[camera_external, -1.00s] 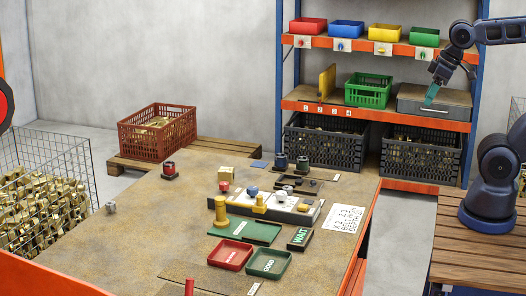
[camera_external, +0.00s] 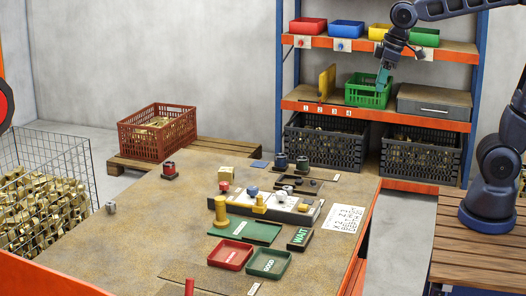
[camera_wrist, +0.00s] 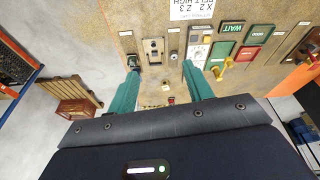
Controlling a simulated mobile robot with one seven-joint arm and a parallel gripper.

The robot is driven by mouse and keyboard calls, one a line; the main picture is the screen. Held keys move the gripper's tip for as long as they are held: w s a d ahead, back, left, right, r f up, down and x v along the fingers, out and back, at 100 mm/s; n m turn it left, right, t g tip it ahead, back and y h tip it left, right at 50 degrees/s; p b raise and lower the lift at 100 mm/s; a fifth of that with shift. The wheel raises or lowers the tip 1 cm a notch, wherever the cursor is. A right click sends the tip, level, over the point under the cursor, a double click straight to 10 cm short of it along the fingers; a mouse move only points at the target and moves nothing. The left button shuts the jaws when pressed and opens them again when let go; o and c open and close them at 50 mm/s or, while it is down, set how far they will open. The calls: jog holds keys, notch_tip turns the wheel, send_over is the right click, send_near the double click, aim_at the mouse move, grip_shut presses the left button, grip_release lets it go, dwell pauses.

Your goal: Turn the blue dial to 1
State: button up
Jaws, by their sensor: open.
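The blue dial (camera_external: 252,191) sits on a pale panel (camera_external: 284,209) on the workbench, near a yellow knob (camera_external: 260,201). Its pointer and any number marks are too small to read. My gripper (camera_external: 383,76) is up in front of the shelf, well above and to the right of the dial, touching nothing there. In the wrist view my gripper (camera_wrist: 160,70) shows two teal fingers spread apart with nothing between them. The panel (camera_wrist: 196,52) is in that view beyond the right finger; I cannot pick out the dial there for certain.
A yellow post (camera_external: 221,211), a WAIT sign (camera_external: 299,239), a red tray (camera_external: 230,256) and a green tray (camera_external: 268,264) are near the panel. A shelf (camera_external: 375,117) with a green crate (camera_external: 368,92) stands behind.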

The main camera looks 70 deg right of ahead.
jog(key=w+a+f+n, duration=0.1)
jog(key=w+a+f, duration=0.15)
jog(key=w, duration=0.75)
jog(key=n+g, duration=0.3)
send_over(253, 188)
notch_tip(253, 188, down, 18)
notch_tip(253, 188, down, 11)
jog(key=shift+d+r, duration=0.1)
jog(key=shift+r, duration=0.05)
jog(key=c, duration=1)
